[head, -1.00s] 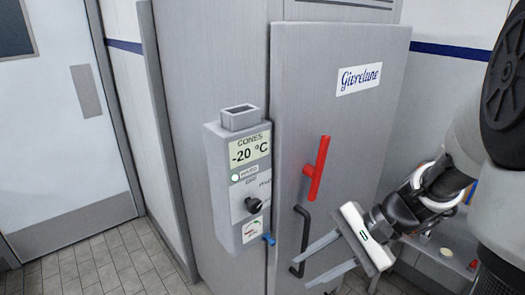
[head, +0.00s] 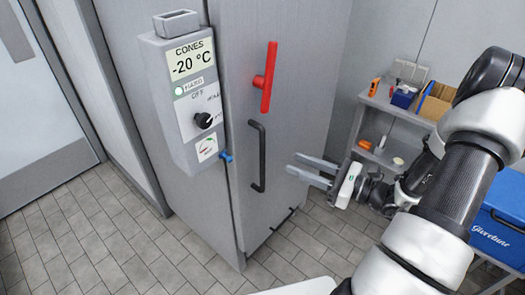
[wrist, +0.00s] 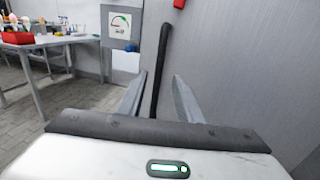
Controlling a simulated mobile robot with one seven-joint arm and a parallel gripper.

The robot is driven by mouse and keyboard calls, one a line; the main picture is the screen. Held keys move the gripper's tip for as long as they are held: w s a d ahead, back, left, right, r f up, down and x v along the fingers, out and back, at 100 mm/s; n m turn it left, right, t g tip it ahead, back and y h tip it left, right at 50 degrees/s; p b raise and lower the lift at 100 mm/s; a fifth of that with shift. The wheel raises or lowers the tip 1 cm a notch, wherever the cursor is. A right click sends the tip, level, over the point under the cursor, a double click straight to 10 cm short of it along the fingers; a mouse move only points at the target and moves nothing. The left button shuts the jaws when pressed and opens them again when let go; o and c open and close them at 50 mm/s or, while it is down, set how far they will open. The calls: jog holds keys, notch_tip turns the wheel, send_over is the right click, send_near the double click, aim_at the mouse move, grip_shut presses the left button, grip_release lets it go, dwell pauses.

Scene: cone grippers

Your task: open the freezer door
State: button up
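The grey freezer door (head: 297,125) is shut against its frame. A black vertical handle (head: 261,156) is fixed low on the door, and a red lever (head: 267,78) stands upright above it. My gripper (head: 306,170) is to the right of the black handle in the head view, fingers pointing at it, apart from it. In the wrist view the black handle (wrist: 160,70) stands ahead, lined up between the two spread fingers (wrist: 160,95). The gripper is open and empty. The red lever shows only as a small piece (wrist: 179,4) at the top of the wrist view.
A control box (head: 180,95) with a -20 °C display and a black knob juts out left of the door. Grey shelves (head: 398,110) and a blue cooler (head: 497,230) stand at the right. Tiled floor is clear in front.

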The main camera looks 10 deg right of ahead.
aim_at(263, 151)
jog(key=x, duration=1.2)
grip_shut()
